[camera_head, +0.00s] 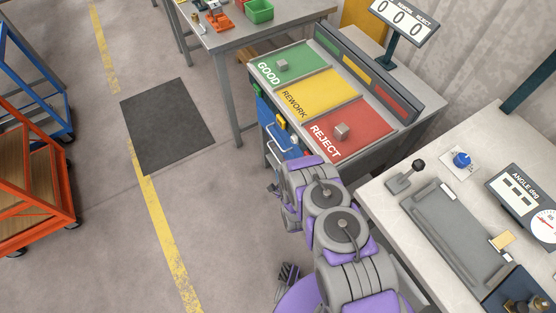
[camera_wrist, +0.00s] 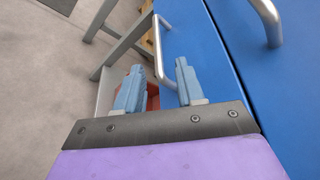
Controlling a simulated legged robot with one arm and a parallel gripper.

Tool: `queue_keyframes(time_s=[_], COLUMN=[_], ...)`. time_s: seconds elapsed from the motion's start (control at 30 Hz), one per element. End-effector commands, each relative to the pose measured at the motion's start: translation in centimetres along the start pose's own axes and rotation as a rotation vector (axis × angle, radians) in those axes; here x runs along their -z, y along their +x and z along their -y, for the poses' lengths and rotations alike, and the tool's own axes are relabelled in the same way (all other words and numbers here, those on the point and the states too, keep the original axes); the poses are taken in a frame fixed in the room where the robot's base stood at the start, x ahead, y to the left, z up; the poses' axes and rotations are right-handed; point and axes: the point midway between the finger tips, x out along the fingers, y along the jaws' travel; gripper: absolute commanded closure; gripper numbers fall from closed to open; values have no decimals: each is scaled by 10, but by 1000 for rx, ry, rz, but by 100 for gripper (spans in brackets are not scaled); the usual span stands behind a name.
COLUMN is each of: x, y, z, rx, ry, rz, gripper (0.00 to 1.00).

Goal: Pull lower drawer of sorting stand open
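The sorting stand (camera_head: 330,98) has a top with green GOOD, yellow REWORK and red REJECT fields, and blue fronts on its left side. In the wrist view two blue fronts show: the lower drawer (camera_wrist: 200,48) on the floor side and another front (camera_wrist: 291,75) at the right. Each has a metal bar handle. My gripper (camera_wrist: 158,78) is open, its two blue-grey fingers apart. The lower drawer's handle (camera_wrist: 158,52) shows in the gap between the fingertips; I cannot tell whether they touch it. In the head view my arm hides the gripper and much of the lower front.
A grey worktable (camera_head: 255,32) stands behind the stand, and a machine bench (camera_head: 490,120) is at the right. An orange cart (camera_head: 40,185) and a blue cart (camera_head: 45,85) stand at the far left. The floor around the dark mat (camera_head: 167,124) is clear.

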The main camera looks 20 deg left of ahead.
Motion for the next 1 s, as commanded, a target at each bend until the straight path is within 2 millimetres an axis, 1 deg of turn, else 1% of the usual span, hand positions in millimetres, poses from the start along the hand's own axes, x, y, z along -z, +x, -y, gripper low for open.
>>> queue_keyframes(time_s=[0.03,0.1,0.2,0.3,0.4,0.6,0.87,1.0], x=[1,0,0,0,1,0,0,0], y=[11,26,42,57,66,76,78,78], z=[-2,0,-3,0,0,1,0,0], rx=[2,6,1,3,2,0,-1,-1], ry=[0,-1,-1,0,2,2,-1,0], rz=[1,4,3,3,2,3,0,0], gripper=[62,62,62,62,62,62,62,73])
